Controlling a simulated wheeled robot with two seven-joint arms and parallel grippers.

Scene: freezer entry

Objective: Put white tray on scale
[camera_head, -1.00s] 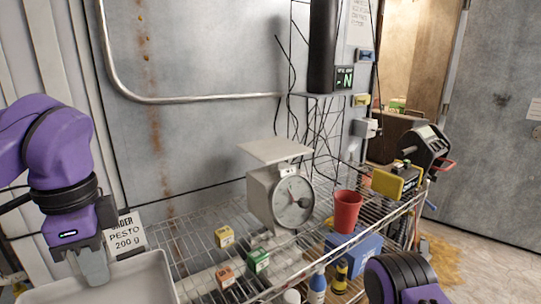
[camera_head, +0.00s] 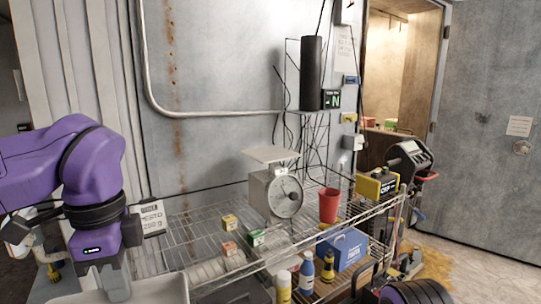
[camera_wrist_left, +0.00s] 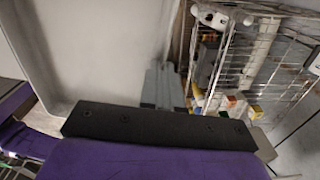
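The white tray (camera_head: 155,291) is at the bottom left of the head view, cut off by the frame edge. It fills the upper left of the left wrist view (camera_wrist_left: 95,45). My left gripper (camera_head: 115,284) is shut on the tray's rim; its fingers also show in the left wrist view (camera_wrist_left: 163,88). The scale (camera_head: 270,195), with a flat square pan (camera_head: 270,154) and a round dial, stands on the wire shelf to the right of the tray. The pan looks empty. My right gripper is out of view; only a dark part of my right arm shows at lower right.
The wire rack (camera_head: 195,235) holds small yellow (camera_head: 229,222), green (camera_head: 256,238) and orange (camera_head: 230,248) boxes before the scale. A red cup (camera_head: 329,205) stands right of it. Bottles and a blue box (camera_head: 343,248) sit lower. A label card (camera_head: 152,218) is near my left gripper.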

